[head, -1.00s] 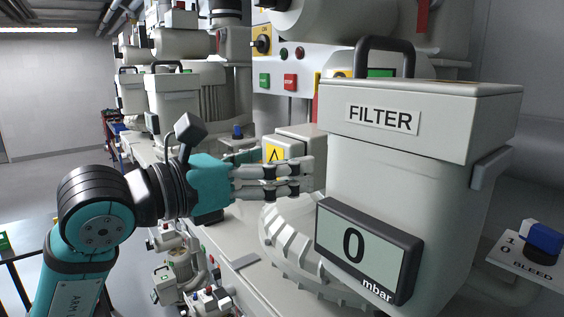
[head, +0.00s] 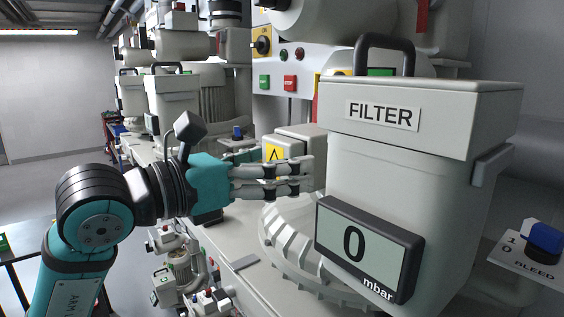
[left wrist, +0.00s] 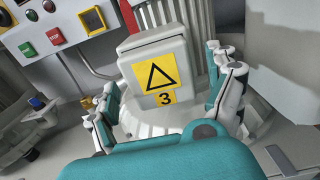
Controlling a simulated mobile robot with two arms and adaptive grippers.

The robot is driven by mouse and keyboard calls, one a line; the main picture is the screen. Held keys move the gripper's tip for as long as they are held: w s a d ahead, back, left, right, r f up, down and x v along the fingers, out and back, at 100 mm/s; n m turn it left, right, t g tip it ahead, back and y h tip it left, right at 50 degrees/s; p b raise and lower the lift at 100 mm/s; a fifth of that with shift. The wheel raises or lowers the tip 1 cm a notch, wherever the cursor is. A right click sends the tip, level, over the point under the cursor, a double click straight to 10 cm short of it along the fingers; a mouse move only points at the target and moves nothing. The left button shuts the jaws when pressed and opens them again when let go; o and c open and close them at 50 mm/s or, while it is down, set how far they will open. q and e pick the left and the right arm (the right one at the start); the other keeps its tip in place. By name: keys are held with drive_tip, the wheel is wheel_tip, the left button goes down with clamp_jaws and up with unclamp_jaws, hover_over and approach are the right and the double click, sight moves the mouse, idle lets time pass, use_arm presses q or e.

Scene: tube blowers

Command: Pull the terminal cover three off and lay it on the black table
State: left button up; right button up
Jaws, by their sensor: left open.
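The terminal cover three (left wrist: 156,71) is a light grey box with a yellow triangle label and the number 3. In the left wrist view it sits upright between the two fingers of my left gripper (left wrist: 166,105), which is open with the fingers on either side. I cannot tell whether they touch it. In the head view the cover (head: 300,140) is partly hidden behind the fingers of my left gripper (head: 300,177). A black-topped table (head: 28,244) shows at the far left edge. My right gripper is not in view.
A large filter housing (head: 420,200) with a display reading 0 mbar stands close right of the gripper. A control panel (head: 290,75) with buttons is behind. A ribbed motor body (head: 285,250) lies below the hand. A bleed switch (head: 543,238) is at the right.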

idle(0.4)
use_arm(q)
drive_tip(key=c, duration=1.6)
drive_tip(key=shift+a, duration=0.1)
drive_tip(key=shift+b+v, duration=1)
drive_tip(key=shift+v, duration=1.95)
